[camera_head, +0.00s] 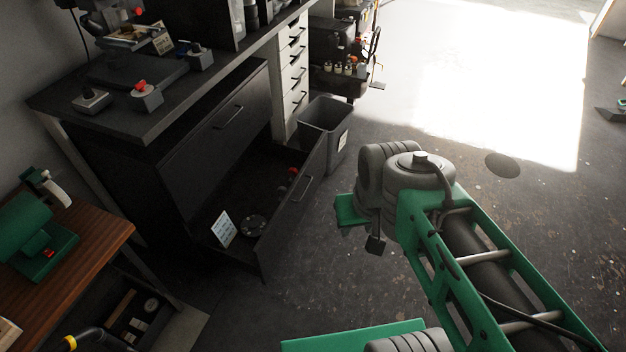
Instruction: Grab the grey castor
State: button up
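I cannot make out a grey castor for certain. A dark grey round piece (252,225) lies flat in the open drawer (290,215) of the black cabinet, beside a white card; whether it is the castor I cannot tell. My green arm is folded at the right, over the floor and clear of the drawer. A small dark piece at its near end (376,244) may be part of my gripper. Its fingers are not clear, and no thing shows held in it.
Small reddish items (292,171) lie at the drawer's far end. A grey bin (325,125) stands just behind the drawer. A wooden bench (85,250) is at the left. The floor at the right is mostly clear.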

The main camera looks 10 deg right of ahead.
aim_at(280, 190)
jog(key=u, duration=0.15)
jog(key=i, duration=0.8)
jog(key=u, duration=0.75)
jog(key=i, duration=0.4)
jog(key=u, duration=0.4)
